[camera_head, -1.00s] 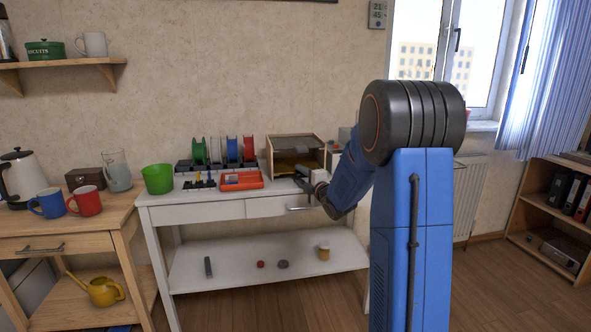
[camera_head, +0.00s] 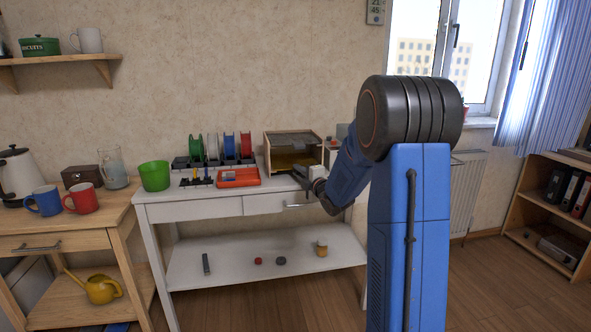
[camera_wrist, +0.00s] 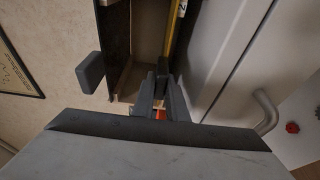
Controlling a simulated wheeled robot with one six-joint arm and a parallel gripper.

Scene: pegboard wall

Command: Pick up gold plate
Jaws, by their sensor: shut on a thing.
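The gold plate (camera_head: 286,160) shows as a yellowish surface inside the open-fronted wooden box on the white table. In the wrist view it is a narrow yellow strip (camera_wrist: 174,28) with a dark mark on it, seen nearly edge-on. My gripper (camera_wrist: 163,68) is shut on the near end of the plate, at the box's opening. In the head view my gripper (camera_head: 303,176) is small and dark at the box's front right. Most of the plate's face is hidden in the wrist view.
The wooden box (camera_head: 294,138) has close side walls and a top. An orange tray (camera_head: 238,178), several coloured spools (camera_head: 213,148) and a green cup (camera_head: 155,175) stand to its left. The white table (camera_head: 213,209) has a drawer with a handle.

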